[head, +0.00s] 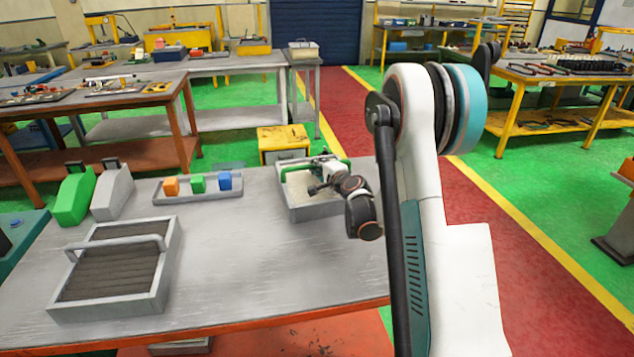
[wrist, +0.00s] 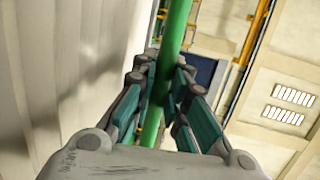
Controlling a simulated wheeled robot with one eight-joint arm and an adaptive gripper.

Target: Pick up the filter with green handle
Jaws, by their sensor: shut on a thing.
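The filter with green handle (head: 318,212) is at the right end of the grey table in the head view, a light grey frame partly hidden by my arm. Its green handle (head: 334,161) shows along the top, beside my gripper (head: 318,178). In the wrist view the green handle (wrist: 178,28) runs between the fingers of my gripper (wrist: 165,78), which are shut on it. Pale pleats of the filter (wrist: 70,80) fill the left side there. I cannot tell whether the filter touches the table.
A second filter with a grey handle (head: 160,282) lies at the table's front left. A tray (head: 168,197) with orange, green and blue blocks stands behind it. Green and grey wedge-shaped items (head: 72,198) stand at the left. The middle of the table (head: 250,260) is clear.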

